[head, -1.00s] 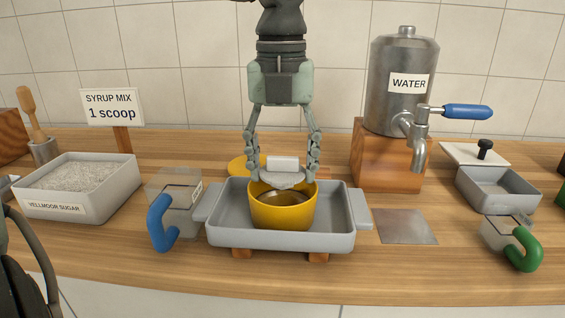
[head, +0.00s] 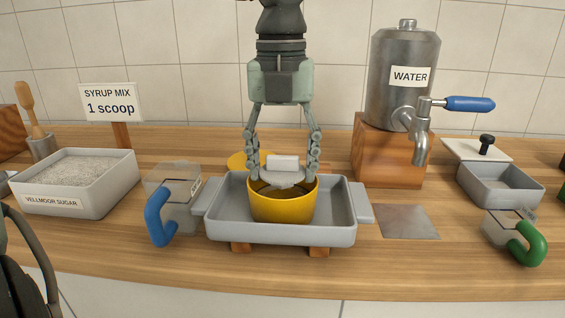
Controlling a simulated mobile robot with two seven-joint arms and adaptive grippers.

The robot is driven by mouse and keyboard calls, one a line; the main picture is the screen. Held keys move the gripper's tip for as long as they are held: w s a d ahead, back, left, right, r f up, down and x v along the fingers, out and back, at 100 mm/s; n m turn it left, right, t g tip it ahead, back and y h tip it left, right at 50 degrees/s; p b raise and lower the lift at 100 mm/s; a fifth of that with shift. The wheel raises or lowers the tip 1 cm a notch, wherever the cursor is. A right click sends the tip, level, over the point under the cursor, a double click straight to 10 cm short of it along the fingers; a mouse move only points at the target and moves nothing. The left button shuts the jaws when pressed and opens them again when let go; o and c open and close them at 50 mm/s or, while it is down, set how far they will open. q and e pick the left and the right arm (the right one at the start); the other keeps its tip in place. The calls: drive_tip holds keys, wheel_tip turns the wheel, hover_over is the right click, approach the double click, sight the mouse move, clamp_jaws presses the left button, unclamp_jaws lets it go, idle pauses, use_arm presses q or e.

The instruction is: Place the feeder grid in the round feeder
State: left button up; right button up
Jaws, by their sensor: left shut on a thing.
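The yellow round feeder (head: 283,210) stands upright in a grey tray (head: 335,236) at the middle of the counter. My left gripper (head: 283,172) comes down from above, its two fingers shut on the grey feeder grid (head: 283,180), which has a white block-shaped grip on top. The grid is at the mouth of the feeder, towards its back rim. Part of the feeder's inside shows in front of the grid. I cannot tell whether the grid touches the feeder. My right gripper does not show.
A clear jug with a blue handle (head: 158,218) stands close left of the tray; a sugar bin (head: 110,200) is farther left. A flat metal plate (head: 406,222), a water dispenser (head: 402,85) and a green-handled jug (head: 530,245) are at the right. A yellow disc (head: 240,159) lies behind the tray.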

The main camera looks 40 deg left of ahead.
sight(282, 156)
use_arm(q)
drive_tip(key=o, duration=0.9)
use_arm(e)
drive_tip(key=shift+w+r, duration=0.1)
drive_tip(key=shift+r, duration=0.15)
use_arm(q)
drive_tip(key=shift+r, duration=0.1)
wheel_tip(282, 156, up, 2)
drive_tip(key=shift+w+p, duration=0.1)
drive_tip(key=shift+p, duration=0.75)
wheel_tip(282, 156, up, 11)
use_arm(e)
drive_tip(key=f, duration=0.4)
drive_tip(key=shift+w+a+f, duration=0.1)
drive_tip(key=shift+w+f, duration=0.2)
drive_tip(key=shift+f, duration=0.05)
